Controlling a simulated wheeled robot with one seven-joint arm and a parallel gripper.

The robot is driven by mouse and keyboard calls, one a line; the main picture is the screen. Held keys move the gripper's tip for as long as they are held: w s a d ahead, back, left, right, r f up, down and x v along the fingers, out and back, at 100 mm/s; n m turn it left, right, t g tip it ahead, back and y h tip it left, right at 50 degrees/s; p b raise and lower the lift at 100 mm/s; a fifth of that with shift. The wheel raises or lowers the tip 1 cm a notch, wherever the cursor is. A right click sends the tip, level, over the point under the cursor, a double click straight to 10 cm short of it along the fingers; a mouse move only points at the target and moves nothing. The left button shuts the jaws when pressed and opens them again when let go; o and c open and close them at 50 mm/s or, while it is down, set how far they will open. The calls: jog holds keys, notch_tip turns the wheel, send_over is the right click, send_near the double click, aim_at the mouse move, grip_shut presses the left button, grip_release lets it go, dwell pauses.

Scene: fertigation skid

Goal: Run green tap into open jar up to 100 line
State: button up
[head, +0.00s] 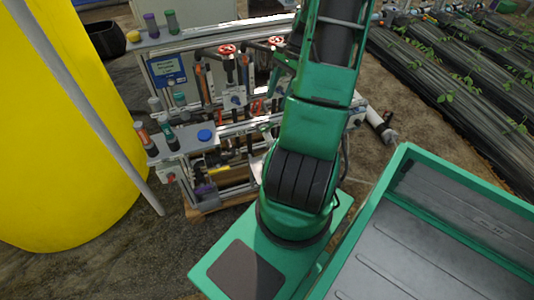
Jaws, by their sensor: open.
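The fertigation skid (205,138) stands upper left of centre, its metal frame full of pipes and valves. A green-topped fitting (168,135) stands on its lower left ledge, next to an orange and dark one (145,138). A second green-topped piece (171,20) stands on the upper rail. I cannot tell which green part is the tap. I cannot make out an open jar or a 100 line.
A large yellow tank (60,130) stands at the left, with a grey pole (90,105) in front. Red handwheels (227,49) sit on the skid. A blue-screened panel (168,70) is behind. Planted beds (460,75) lie at the upper right. Bare ground (110,240) is free at the lower left.

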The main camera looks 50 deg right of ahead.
jog(key=o, duration=0.3)
jog(key=shift+w+a+n, duration=0.1)
jog(key=shift+a+n, duration=0.1)
jog(key=shift+n, duration=0.2)
jog(key=n+g+h, duration=0.1)
jog(key=n+h, duration=0.3)
jog(key=n, duration=1.3)
send_over(267, 126)
notch_tip(267, 126, down, 10)
jog(key=shift+a, duration=0.1)
jog(key=shift+c, duration=0.3)
jog(key=c, duration=1)
